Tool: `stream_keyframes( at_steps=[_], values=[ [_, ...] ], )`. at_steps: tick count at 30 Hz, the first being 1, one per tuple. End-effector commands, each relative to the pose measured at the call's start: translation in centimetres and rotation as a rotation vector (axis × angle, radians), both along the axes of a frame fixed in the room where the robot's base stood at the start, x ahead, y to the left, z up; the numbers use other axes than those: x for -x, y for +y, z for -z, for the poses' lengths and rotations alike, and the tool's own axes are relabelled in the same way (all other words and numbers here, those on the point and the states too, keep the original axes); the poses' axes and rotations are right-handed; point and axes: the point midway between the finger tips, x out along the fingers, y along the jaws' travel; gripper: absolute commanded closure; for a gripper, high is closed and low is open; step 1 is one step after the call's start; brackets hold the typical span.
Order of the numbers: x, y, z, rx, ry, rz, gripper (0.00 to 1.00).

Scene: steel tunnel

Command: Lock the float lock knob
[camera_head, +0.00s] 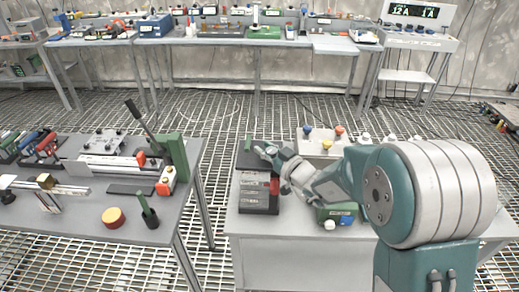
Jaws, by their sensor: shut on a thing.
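My gripper (262,148) is at the end of my teal and grey arm, over the left part of the near right table. It is shut on a small part at the top of a dark device (258,192), which I take to be the float lock knob; the fingers hide it, so its turn position cannot be told. A small green piece (248,142) shows just left of the fingertips. The dark device has a red area on its right side, partly behind my gripper.
On the same table (285,250) stand a panel with blue, red and yellow knobs (322,142) and a green box (337,214). The near left table holds levers and a red-yellow button (113,217). A gap of grated floor (217,180) separates the tables.

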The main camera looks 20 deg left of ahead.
Motion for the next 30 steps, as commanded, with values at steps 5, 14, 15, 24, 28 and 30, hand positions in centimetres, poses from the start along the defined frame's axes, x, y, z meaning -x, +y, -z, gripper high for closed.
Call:
stream_keyframes(
  at_steps=[5, 14, 15, 24, 28, 30],
  values=[
    [0.0, -0.7, -0.3, -0.006, -0.002, 0.054, 1.0],
    [0.1, -0.8, -0.4, -0.009, -0.004, 0.073, 1.0],
    [0.1, -0.8, -0.4, -0.009, -0.004, 0.073, 1.0],
    [0.1, -0.8, -0.3, -0.008, -0.003, 0.072, 0.44],
    [-0.2, -0.3, 0.0, -0.003, 0.0, 0.071, 0.44],
    [-0.4, 0.2, 0.2, 0.002, 0.001, 0.072, 0.44]
  ],
)
